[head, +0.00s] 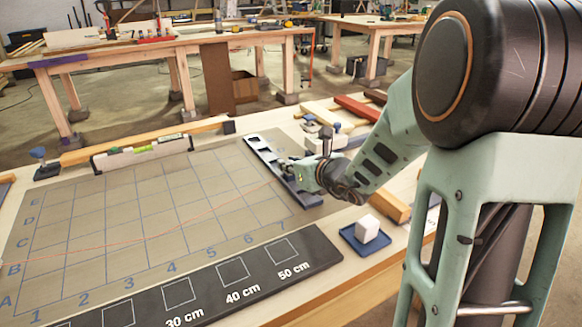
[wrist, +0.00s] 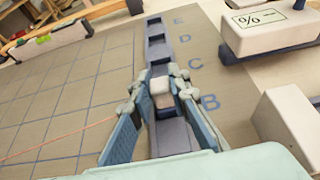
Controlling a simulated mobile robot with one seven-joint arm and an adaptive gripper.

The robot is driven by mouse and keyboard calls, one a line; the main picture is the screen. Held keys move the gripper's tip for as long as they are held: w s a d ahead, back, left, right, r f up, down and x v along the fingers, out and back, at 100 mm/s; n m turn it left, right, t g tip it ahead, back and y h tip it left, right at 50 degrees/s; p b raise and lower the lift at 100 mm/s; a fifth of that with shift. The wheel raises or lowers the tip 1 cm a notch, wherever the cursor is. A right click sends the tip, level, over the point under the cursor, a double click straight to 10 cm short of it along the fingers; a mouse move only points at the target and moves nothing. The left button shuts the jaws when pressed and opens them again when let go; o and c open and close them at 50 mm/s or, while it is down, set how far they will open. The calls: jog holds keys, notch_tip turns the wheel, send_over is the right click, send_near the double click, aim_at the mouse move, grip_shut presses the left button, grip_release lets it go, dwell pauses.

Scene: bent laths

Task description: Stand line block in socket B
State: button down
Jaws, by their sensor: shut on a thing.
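A dark blue rail of sockets (head: 260,150) lies along the right edge of the gridded board. In the wrist view the rail (wrist: 155,50) runs away from me, with letters E, D, C and B beside it. My gripper (wrist: 160,98) is shut on a small pale block (wrist: 161,88), the line block, with a brownish lower part. The block is over the rail, close to the letter B (wrist: 210,102). The fingers hide its sides, and I cannot tell whether its foot is seated. In the head view my gripper (head: 290,173) is low over the rail and hides the block.
A thin red line (head: 130,239) crosses the board (head: 120,215). A white cube (head: 367,228) sits in a blue tray (head: 363,243) at right. A white block marked with a percent sign (wrist: 270,28) stands right of the rail. A dark strip with centimetre marks (head: 210,282) lies in front.

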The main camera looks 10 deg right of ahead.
jog(key=shift+f, duration=0.15)
jog(key=c, duration=1.8)
grip_release()
jog(key=shift+r, duration=0.35)
jog(key=p+v, duration=0.2)
jog(key=v, duration=0.8)
jog(key=shift+s+d+r+p, duration=0.1)
jog(key=shift+s+r+p, duration=0.05)
jog(key=shift+s+p, duration=0.15)
jog(key=shift+s+d+r, duration=0.1)
jog(key=shift+s+d, duration=0.05)
jog(key=shift+s, duration=0.5)
